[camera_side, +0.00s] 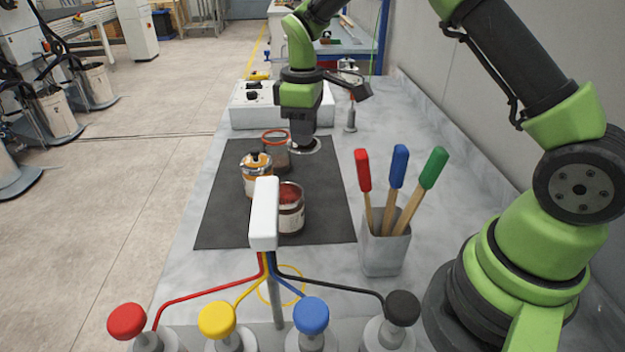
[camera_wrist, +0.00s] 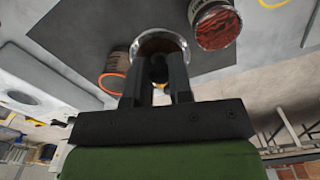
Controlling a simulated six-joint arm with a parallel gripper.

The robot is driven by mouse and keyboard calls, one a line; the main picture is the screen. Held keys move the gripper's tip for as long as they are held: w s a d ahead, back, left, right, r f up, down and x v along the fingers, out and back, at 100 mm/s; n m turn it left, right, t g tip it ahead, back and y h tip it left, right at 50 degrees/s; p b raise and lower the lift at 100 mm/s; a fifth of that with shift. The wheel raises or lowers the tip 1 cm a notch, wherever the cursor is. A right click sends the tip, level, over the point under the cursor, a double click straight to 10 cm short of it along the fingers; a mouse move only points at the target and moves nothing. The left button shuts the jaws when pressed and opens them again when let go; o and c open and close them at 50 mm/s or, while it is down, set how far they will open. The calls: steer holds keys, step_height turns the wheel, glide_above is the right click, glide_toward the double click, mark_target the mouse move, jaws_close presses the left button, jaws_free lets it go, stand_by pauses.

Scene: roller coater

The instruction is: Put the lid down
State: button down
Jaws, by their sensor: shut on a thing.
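My gripper (camera_side: 304,142) points down and is shut on the lid (camera_side: 316,148), a round silver-rimmed disc. In the wrist view the lid (camera_wrist: 178,38) is just past my fingertips (camera_wrist: 157,65), with a dark part between them. The lid is low by the mat's right edge; I cannot tell whether it touches the surface. A can with yellow-orange paint (camera_side: 255,184) and an open can of red paint (camera_side: 291,215) stand nearer. The yellow can is mostly hidden in the wrist view.
A dark mat (camera_side: 225,220) lies under the cans, with bare table to its right. A white box (camera_side: 250,115) stands behind. Nearer are a cup of coloured-handled tools (camera_side: 383,250), a white post head (camera_side: 264,215) and several coloured-capped bottles with hoses.

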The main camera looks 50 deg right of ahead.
glide_above(320, 188)
step_height(320, 188, down, 4)
step_height(320, 188, down, 5)
steer(key=shift+r, duration=0.15)
steer(key=shift+f, duration=2.4)
steer(key=shift+f, duration=0.1)
steer(key=c, duration=1)
jaws_free()
